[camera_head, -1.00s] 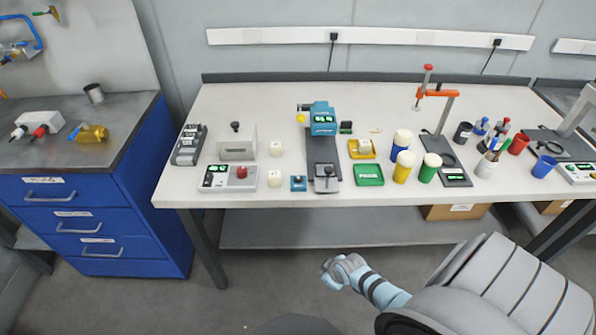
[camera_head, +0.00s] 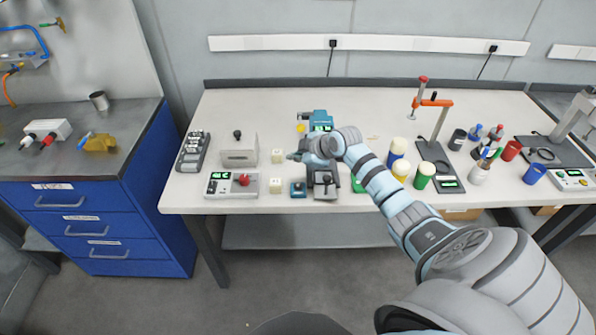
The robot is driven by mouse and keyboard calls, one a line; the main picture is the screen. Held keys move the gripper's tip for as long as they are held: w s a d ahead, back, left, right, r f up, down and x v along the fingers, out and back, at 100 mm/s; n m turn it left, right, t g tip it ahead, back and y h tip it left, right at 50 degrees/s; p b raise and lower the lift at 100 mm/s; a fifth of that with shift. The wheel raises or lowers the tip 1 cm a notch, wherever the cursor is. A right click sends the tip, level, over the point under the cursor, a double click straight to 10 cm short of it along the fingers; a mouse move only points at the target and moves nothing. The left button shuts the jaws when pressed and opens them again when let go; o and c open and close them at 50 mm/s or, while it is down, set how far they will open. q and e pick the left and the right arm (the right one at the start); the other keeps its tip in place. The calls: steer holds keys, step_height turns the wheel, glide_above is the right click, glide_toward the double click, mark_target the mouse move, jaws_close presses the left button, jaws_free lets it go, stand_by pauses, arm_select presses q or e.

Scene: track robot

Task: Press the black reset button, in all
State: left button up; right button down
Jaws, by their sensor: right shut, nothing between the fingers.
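No button in the head view can be read as marked reset. Candidates are a small blue box (camera_head: 298,189) with a dark top at the table's front and a black knob (camera_head: 237,134) on a grey box (camera_head: 239,155). A control box (camera_head: 219,187) with a green display carries a red button (camera_head: 244,180). My right gripper (camera_head: 291,156) is shut and empty, pointing left over the table, just right of a white cube (camera_head: 278,156) and behind the blue box in the picture. Its exact height is unclear. My left gripper is out of view.
My right arm covers part of the teal device (camera_head: 320,116) and the green tray. A second white cube (camera_head: 276,186) is near the front edge. A black switch block (camera_head: 193,152) is at the left.

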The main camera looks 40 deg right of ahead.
steer(key=shift+f, duration=0.1)
steer(key=b, duration=0.7)
glide_above(297, 187)
step_height(297, 187, down, 8)
steer(key=shift+r, duration=0.25)
steer(key=shift+w+f+b, duration=0.1)
steer(key=shift+f+b, duration=0.4)
steer(key=shift+f, duration=0.1)
steer(key=shift+f, duration=0.4)
steer(key=shift+f+b, duration=0.4)
steer(key=shift+b, duration=0.1)
stand_by(0.6)
steer(key=shift+r, duration=0.1)
steer(key=shift+r+p, duration=0.75)
steer(key=shift+p, duration=0.05)
steer(key=shift+r, duration=0.1)
